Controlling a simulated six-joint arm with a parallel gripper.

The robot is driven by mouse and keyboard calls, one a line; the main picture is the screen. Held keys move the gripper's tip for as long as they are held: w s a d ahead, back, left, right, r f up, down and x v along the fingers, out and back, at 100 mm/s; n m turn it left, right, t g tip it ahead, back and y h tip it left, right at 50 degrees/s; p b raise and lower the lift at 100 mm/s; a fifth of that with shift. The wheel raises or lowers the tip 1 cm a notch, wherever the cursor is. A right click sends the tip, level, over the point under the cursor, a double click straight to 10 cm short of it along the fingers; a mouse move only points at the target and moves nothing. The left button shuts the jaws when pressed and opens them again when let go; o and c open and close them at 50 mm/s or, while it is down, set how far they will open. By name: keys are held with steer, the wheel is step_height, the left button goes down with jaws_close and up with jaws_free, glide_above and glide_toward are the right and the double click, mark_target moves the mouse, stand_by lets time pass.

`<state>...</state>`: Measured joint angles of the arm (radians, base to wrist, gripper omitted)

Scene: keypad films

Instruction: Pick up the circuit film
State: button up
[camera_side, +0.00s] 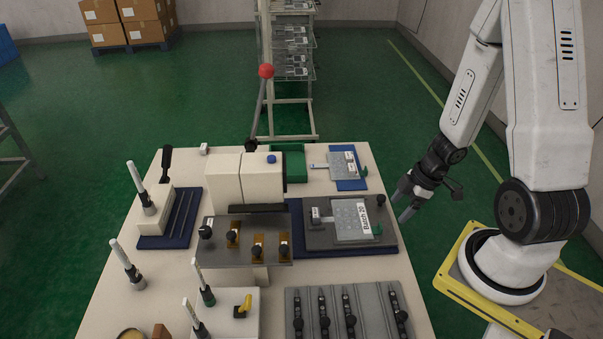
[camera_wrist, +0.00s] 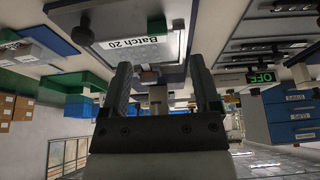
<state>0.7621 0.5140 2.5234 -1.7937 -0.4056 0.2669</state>
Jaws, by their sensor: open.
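A pale grey circuit film (camera_side: 351,214) with a white "Batch 20" label lies on a dark grey plate (camera_side: 318,238) at the right of the table. A similar pale sheet (camera_side: 341,168) lies on a blue mat behind it; I cannot tell for sure which one is the task's film. My gripper (camera_side: 402,202) is open and empty, off to the right of the plate and apart from the film. In the wrist view the labelled film (camera_wrist: 150,22) is at the top, beyond my open gripper (camera_wrist: 160,68).
A cream press (camera_side: 228,183) with a red-knobbed lever stands left of the plate. Clamps sit on a grey slotted board (camera_side: 330,318) in front. A green bin (camera_side: 292,163) is behind. Dark knobs stand at the plate's right edge. Floor between table and my base is clear.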

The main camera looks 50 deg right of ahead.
mark_target(382, 228)
steer(key=shift+x, duration=1)
steer(key=shift+f, duration=0.1)
steer(key=shift+x, duration=2.5)
steer(key=shift+w+d, duration=0.15)
jaws_close()
